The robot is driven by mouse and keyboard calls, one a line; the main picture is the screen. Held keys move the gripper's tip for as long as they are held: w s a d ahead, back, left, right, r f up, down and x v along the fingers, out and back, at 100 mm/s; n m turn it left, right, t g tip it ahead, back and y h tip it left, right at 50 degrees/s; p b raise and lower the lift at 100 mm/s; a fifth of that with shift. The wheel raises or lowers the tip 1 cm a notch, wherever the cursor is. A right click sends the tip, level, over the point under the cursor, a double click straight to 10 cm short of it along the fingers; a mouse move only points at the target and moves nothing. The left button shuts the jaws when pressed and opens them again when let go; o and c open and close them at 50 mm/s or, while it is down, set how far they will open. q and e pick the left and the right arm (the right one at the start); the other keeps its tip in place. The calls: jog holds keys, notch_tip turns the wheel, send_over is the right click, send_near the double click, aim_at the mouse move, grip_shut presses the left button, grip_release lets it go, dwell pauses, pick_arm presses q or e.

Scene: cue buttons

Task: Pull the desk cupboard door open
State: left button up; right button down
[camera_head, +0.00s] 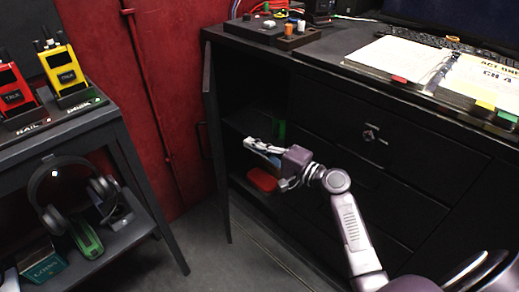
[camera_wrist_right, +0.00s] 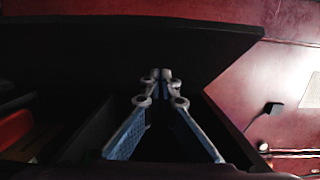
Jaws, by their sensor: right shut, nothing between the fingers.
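The black desk (camera_head: 400,160) has a cupboard at its left end. Its door (camera_head: 214,150) stands swung out at the left, seen nearly edge-on, and the inside shows. My right gripper (camera_head: 249,143) is in the cupboard opening, to the right of the door. Its fingertips (camera_wrist_right: 161,78) are together with nothing between them. In the wrist view a broad dark panel, apparently the door (camera_wrist_right: 130,45), lies beyond the fingertips; I cannot tell whether they touch it. My left gripper is not in view.
A red object (camera_head: 262,180) and a green object (camera_head: 280,130) are inside the cupboard. A side table (camera_head: 125,165) with radios and headphones (camera_head: 75,180) stands at the left. Bare floor (camera_head: 205,235) lies between table and desk. An open binder (camera_head: 440,70) lies on the desk.

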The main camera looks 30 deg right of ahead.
aim_at(214, 153)
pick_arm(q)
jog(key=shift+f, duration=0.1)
pick_arm(e)
jog(key=w+a, duration=0.5)
jog(key=a, duration=0.1)
jog(key=shift+w, duration=0.2)
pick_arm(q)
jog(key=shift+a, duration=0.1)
pick_arm(e)
jog(key=shift+a, duration=0.15)
